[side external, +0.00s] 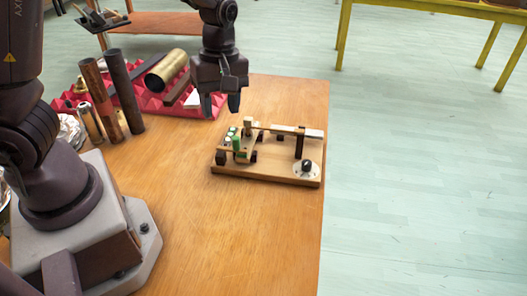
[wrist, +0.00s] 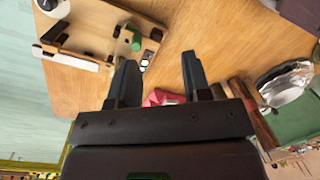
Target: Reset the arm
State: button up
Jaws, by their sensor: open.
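My gripper (side external: 221,104) hangs fingers down above the table, behind and a little left of a wooden board device (side external: 265,175). Its two dark fingers are apart with nothing between them, as the wrist view (wrist: 158,75) also shows. The device carries a wooden bar, green and white parts and a black knob on a round pale plate. In the wrist view the device (wrist: 105,30) lies at the upper left, apart from the fingers.
A wooden table (side external: 190,220) holds a red ridged foam tray (side external: 150,102) with a brass cylinder (side external: 166,69) on it. Upright dark and brown tubes (side external: 126,92) stand left of it. Crumpled foil (side external: 70,131) lies near my base. Table space in front of the device is clear.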

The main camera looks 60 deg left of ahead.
jog(key=s+d+r+m+t, duration=0.2)
jog(key=s+r+m+t, duration=0.4)
jog(key=s+r+m, duration=0.5)
notch_tip(320, 180, up, 4)
jog(key=m, duration=0.5)
jog(key=shift+s+d+m+t+y, duration=0.15)
jog(key=shift+d+m+t+y, duration=0.15)
jog(key=shift+t, duration=0.1)
